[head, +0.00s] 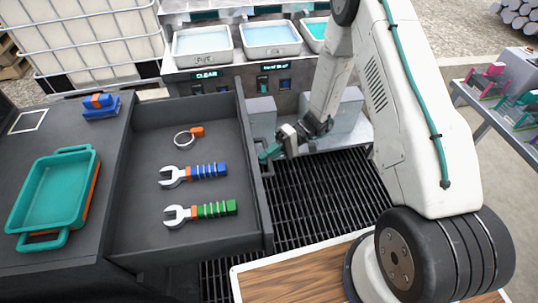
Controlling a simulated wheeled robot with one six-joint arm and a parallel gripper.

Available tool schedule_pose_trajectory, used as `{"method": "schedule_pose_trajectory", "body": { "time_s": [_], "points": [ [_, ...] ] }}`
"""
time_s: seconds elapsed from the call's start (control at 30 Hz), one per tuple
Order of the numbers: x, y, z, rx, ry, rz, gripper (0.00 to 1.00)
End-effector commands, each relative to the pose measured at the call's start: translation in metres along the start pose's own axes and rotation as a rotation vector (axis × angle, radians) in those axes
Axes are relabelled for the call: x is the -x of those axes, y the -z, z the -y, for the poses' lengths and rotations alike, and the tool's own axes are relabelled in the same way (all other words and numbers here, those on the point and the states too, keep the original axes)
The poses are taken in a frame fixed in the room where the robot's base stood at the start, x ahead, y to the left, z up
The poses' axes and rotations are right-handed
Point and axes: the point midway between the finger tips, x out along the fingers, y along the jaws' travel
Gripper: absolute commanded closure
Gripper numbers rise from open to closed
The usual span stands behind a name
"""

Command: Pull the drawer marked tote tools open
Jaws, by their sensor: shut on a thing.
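The drawer (148,200) stands open in the head view, pulled out to the right from a dark cabinet. Inside it lie a wrench with a blue handle, a wrench with a green handle and a ring with an orange tag. My gripper (268,160) is at the drawer's right-hand front, shut on what looks like the drawer's handle. The handle is mostly hidden by the front panel and the gripper. No label reading tote tools is visible from here.
A teal tray (62,185) and a blue block (100,106) sit on the cabinet top (50,263). Tubs of liquid (270,36) stand at the back. A dark floor grate (320,205) lies right of the drawer. A side table (480,112) stands at the far right.

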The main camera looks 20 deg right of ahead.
Motion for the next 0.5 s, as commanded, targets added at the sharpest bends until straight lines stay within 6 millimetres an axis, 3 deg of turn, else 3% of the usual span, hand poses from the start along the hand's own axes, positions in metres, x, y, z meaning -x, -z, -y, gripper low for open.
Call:
{"method": "schedule_pose_trajectory", "body": {
  "time_s": [0.1, 0.13, 0.2, 0.5],
  "points": [
    [0.0002, 0.0001, -0.0005, 0.000, -0.002, 0.000, 1.00],
    [0.0003, 0.0002, -0.0005, 0.000, -0.002, 0.000, 0.79],
    [0.0004, 0.0003, -0.0005, 0.000, -0.001, -0.001, 0.66],
    [0.0030, 0.0006, -0.0002, 0.001, -0.001, -0.002, 0.66]
  ]
}}
